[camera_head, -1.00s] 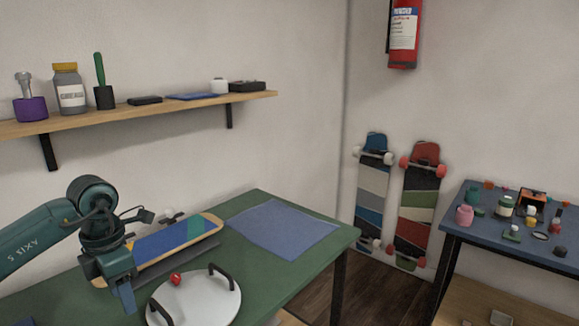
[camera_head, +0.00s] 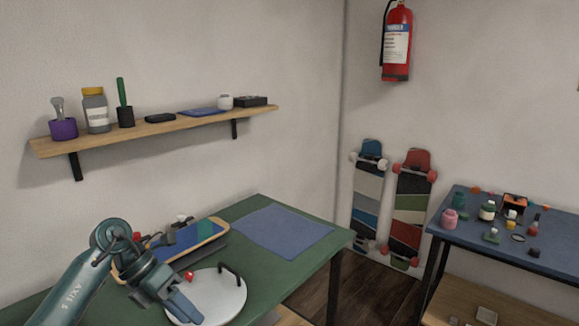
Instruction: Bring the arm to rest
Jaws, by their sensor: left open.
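My left arm comes in from the lower left. Its gripper (camera_head: 181,300) is open and empty over the left rim of the round white tray (camera_head: 222,296), and hides part of it. I cannot tell whether it touches the tray. A skateboard deck (camera_head: 205,233) with blue and green stripes lies on the green table (camera_head: 262,272) behind the arm, partly hidden by it. A small red object (camera_head: 189,276) shows by the gripper at the tray's edge. My right gripper is not in view.
A blue mat (camera_head: 283,232) lies bare on the table's back right. A wooden shelf (camera_head: 190,122) with jars and tools is on the wall. Two skateboards (camera_head: 408,205) lean in the corner. A blue side table (camera_head: 470,245) holds several small items. A fire extinguisher (camera_head: 397,45) hangs above.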

